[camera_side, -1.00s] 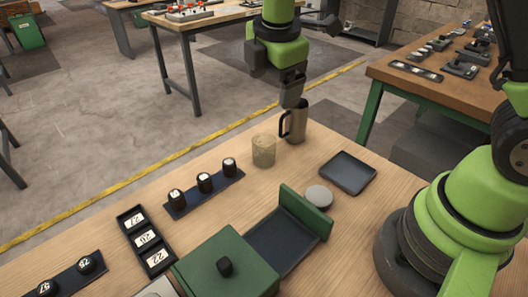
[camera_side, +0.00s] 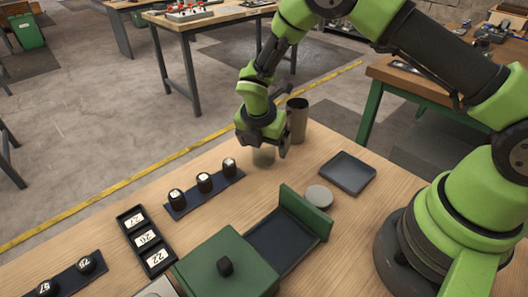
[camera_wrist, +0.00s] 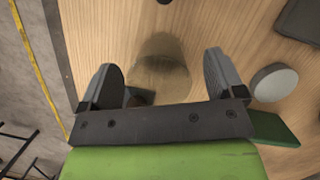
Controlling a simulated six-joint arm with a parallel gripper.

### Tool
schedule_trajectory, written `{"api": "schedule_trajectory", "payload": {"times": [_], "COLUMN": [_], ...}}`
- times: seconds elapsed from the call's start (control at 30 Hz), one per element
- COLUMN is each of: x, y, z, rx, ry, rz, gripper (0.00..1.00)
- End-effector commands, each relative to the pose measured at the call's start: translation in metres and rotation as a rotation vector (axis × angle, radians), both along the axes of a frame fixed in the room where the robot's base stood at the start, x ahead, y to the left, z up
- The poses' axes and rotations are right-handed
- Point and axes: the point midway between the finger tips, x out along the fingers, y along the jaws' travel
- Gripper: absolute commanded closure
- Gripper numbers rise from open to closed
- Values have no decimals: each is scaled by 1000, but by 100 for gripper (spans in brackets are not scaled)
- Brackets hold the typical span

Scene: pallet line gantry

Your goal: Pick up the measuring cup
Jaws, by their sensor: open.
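The measuring cup (camera_side: 263,157) is a translucent, beige-tinted vessel on the wooden table. In the side view my gripper (camera_side: 268,146) hides most of it, and only its lower part shows. In the wrist view the cup (camera_wrist: 160,68) appears between my two spread fingers (camera_wrist: 160,60), with visible room on both sides. My gripper is open and holds nothing. How far the fingertips are above or around the cup is hard to tell.
A tall metallic mug (camera_side: 298,122) stands close behind the cup to the right. A grey disc (camera_side: 319,196), a dark tray (camera_side: 348,172), a green-walled box (camera_side: 307,213) and a rack with black weights (camera_side: 204,183) are nearby. Bare table lies in front of the cup.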

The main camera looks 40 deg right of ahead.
Motion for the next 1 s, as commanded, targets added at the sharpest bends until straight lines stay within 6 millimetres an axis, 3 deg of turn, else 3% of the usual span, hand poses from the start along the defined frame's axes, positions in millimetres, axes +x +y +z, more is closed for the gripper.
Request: {"api": "schedule_trajectory", "payload": {"times": [0.13,0.37,0.4,0.63,0.87,1.0], "x": [2,2,2,2,3,3], "y": [-4,-4,-4,-4,-4,-4], "z": [-16,-18,-18,-18,-17,-7], "rx": [-1,0,0,0,0,0], "ry": [-1,-2,-2,-2,-2,-6], "rz": [-1,0,0,0,0,1], "gripper": [12,12,14,65,66,66]}}
